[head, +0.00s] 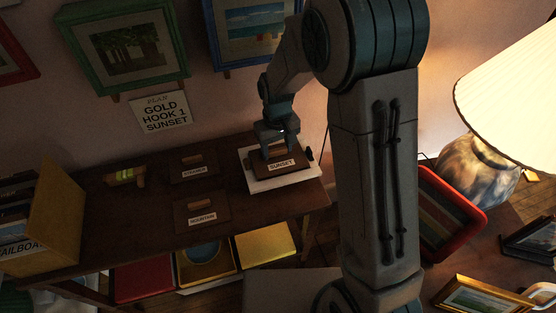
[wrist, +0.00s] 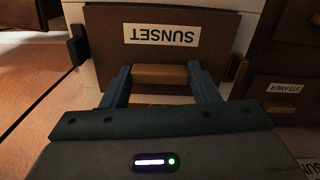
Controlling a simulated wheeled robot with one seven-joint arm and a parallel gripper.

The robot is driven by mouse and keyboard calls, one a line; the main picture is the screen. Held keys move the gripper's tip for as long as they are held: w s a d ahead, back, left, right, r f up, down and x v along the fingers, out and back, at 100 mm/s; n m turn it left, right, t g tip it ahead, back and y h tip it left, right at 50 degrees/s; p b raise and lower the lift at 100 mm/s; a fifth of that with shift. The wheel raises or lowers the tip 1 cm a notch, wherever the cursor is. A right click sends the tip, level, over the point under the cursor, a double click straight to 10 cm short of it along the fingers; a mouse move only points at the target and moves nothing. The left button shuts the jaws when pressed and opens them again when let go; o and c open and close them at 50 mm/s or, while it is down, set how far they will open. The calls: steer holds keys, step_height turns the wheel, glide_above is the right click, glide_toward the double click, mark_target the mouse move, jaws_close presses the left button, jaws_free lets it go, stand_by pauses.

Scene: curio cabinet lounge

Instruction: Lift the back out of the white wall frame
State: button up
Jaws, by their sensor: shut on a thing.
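The white frame (head: 255,183) lies flat at the right end of the dark wooden shelf top, with a brown back labelled SUNSET (head: 289,160) in it. My gripper (head: 277,150) is over that back, pointing down. In the wrist view, my gripper (wrist: 163,76) has its two blue fingers at the ends of a wooden handle bar (wrist: 160,75) on the SUNSET back (wrist: 140,35), shut on it. The white frame's edge (wrist: 75,15) shows beside the back, with a small dark clip (wrist: 77,48) at its side. I cannot tell whether the back is raised from the frame.
Brown backs labelled STEAMER (head: 194,168) and MOUNTAIN (head: 202,209) lie on the shelf top to the left. A plan card (head: 161,112) reads GOLD, HOOK 1, SUNSET. A lamp (head: 505,95) and a red frame (head: 451,215) are at right.

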mark_target(277, 150)
steer(key=shift+r+p, duration=1.25)
steer(key=shift+r, duration=0.55)
steer(key=shift+f, duration=0.1)
